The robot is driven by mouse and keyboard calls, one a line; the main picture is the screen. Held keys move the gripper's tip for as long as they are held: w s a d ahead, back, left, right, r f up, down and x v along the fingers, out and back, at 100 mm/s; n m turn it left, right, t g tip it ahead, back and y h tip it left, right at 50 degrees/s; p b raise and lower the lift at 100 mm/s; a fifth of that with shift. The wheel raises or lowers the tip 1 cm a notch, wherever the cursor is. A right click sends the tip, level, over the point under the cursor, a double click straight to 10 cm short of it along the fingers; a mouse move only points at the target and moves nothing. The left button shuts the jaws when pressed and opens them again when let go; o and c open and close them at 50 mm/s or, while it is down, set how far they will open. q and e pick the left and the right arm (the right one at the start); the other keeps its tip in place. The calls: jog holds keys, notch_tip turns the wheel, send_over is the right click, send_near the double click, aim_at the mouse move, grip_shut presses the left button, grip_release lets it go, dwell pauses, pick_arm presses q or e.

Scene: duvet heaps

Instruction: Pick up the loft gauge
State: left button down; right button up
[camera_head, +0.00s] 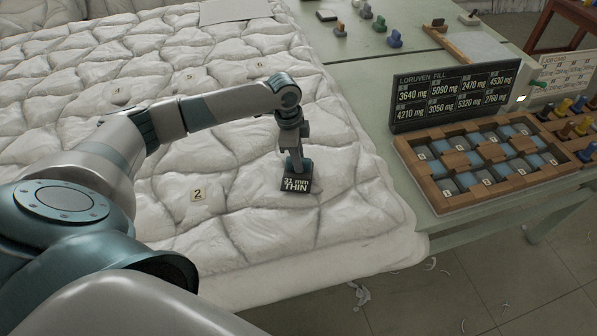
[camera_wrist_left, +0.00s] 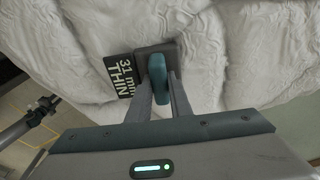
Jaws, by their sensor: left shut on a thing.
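The loft gauge (camera_head: 296,186) is a small dark block with a label reading "31 mm THIN" and a teal grip on top. It is on or just above the white quilted duvet (camera_head: 250,235), near its right side; I cannot tell whether it touches. My left gripper (camera_head: 295,163) reaches down from above and is shut on the gauge's teal grip. In the left wrist view the gauge's label (camera_wrist_left: 121,76) shows beside the fingers, and the two fingertips (camera_wrist_left: 158,85) close around the teal grip. My right gripper is not in view.
A wooden tray with compartments (camera_head: 408,152) stands on the pale green table at the right, with a dark "Loruven Fill" board (camera_head: 450,96) behind it. Small coloured pieces (camera_head: 394,39) stand at the back. Number tags, including a "2" (camera_head: 198,195), lie on the duvet.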

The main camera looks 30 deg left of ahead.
pick_arm(q)
jog(key=shift+r, duration=0.4)
notch_tip(320, 180, up, 3)
jog(key=shift+w+r+b, duration=0.1)
jog(key=shift+b, duration=0.9)
jog(key=d+r+b, duration=0.2)
jog(key=d+r, duration=0.5)
jog(key=d, duration=0.4)
jog(key=shift+d+b, duration=0.35)
jog(key=shift+d, duration=0.1)
